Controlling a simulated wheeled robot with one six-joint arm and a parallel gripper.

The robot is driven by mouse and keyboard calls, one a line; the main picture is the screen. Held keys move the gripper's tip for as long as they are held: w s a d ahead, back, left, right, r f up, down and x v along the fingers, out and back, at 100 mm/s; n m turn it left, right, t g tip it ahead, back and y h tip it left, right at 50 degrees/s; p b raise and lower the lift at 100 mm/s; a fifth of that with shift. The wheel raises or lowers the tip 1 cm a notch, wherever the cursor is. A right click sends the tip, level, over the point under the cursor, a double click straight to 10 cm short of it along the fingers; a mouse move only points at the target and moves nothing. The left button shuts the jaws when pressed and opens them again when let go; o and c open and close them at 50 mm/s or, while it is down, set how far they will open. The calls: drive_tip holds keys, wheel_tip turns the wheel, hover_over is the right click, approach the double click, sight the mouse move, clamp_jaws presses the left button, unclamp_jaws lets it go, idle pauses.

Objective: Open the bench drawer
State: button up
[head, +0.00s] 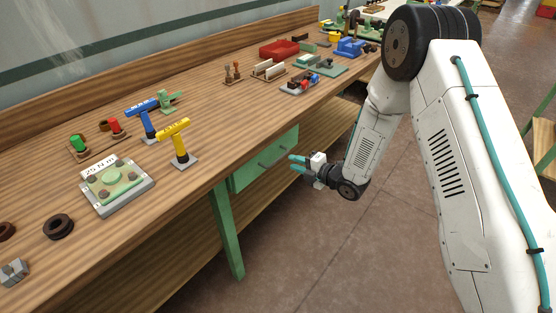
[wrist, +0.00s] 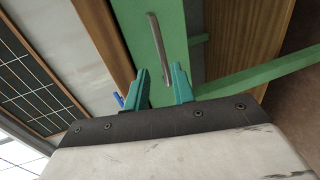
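The bench drawer (head: 250,173) is a green box front under the wooden bench top, and it looks shut. Its grey bar handle (head: 275,152) runs along the front. My gripper (head: 292,164) is out in front of the drawer, a little right of the handle, with its teal fingers apart and pointing toward the drawer. In the wrist view, the green drawer front (wrist: 174,22) fills the upper middle. The handle (wrist: 156,42) runs down toward the gap between the fingers of my gripper (wrist: 160,72). The fingers are open and empty, and I see no contact with the handle.
The bench top (head: 105,235) carries a yellow tool stand (head: 180,142), a blue one (head: 147,115), a torque tester (head: 115,185) and several fixtures. A green leg (head: 227,232) stands left of the drawer, with a lower wooden shelf (head: 180,265) below. The floor (head: 330,240) in front is clear.

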sight(278, 159)
drive_tip(key=x, duration=0.8)
drive_tip(key=shift+s+a+f, duration=0.15)
drive_tip(key=shift+s+f, duration=0.05)
drive_tip(key=shift+s, duration=0.15)
clamp_jaws()
